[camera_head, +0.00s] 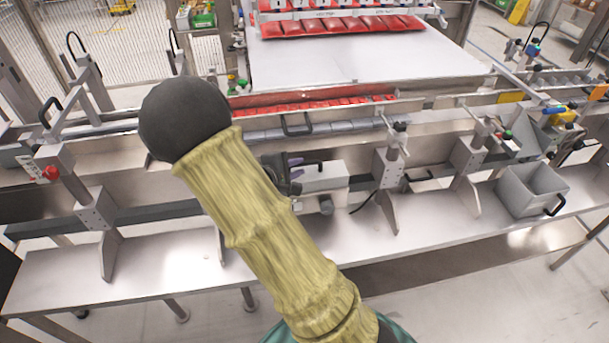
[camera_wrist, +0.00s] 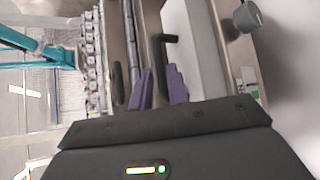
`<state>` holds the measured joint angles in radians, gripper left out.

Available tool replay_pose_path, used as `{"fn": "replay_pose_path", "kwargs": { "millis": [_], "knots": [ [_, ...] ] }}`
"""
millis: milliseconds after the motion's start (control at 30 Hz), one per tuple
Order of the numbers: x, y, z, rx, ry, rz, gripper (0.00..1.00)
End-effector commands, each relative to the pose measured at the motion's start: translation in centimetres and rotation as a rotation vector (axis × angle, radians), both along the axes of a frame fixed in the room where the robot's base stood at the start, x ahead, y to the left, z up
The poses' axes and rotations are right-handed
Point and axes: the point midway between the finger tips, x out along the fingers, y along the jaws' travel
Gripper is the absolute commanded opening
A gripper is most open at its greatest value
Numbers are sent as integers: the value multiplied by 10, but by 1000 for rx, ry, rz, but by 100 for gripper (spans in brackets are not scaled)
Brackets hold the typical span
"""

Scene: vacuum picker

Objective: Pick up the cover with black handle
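The cover is a pale grey-white block (camera_head: 325,178) with a black handle (camera_head: 308,163), just right of my arm in the head view. In the wrist view the black handle (camera_wrist: 160,52) stands along the edge of the pale cover (camera_wrist: 196,55). My gripper (camera_wrist: 159,86) has two purple fingers standing apart, with the lower end of the handle at or between their tips. I cannot tell how deep the handle sits between them. In the head view my gripper (camera_head: 296,167) shows beside the cover's left end, partly hidden by my yellow-sleeved arm.
A steel ledge (camera_head: 160,265) runs along the front. Metal brackets (camera_head: 388,168) stand on both sides of the cover. A grey bin (camera_head: 530,188) sits at right. Another black handle (camera_head: 297,124) is on the rail behind. Red packs (camera_head: 335,26) lie on the conveyor at the back.

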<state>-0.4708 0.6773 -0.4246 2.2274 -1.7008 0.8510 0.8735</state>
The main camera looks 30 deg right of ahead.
Motion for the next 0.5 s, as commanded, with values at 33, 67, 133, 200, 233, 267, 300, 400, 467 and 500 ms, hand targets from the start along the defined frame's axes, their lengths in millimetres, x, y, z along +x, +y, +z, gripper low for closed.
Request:
{"fn": "replay_pose_path", "kwargs": {
  "millis": [33, 67, 133, 200, 233, 267, 300, 400, 467, 500],
  "knots": [
    [1, -4, -1, -1, 1, -3, 17],
    [1, -7, -2, -1, 2, -4, 17],
    [4, -15, -4, -2, 3, -4, 17],
    [7, -25, -8, -3, 4, -5, 17],
    [9, -29, -9, -2, 3, -4, 17],
    [11, -33, -12, -1, 2, -4, 17],
    [13, -37, -14, -1, 3, -3, 17],
    [16, -43, -17, 0, 0, -3, 17],
    [17, -44, -18, -1, 0, -1, 17],
    [17, -44, -19, -1, 0, -1, 17]
  ]
}}
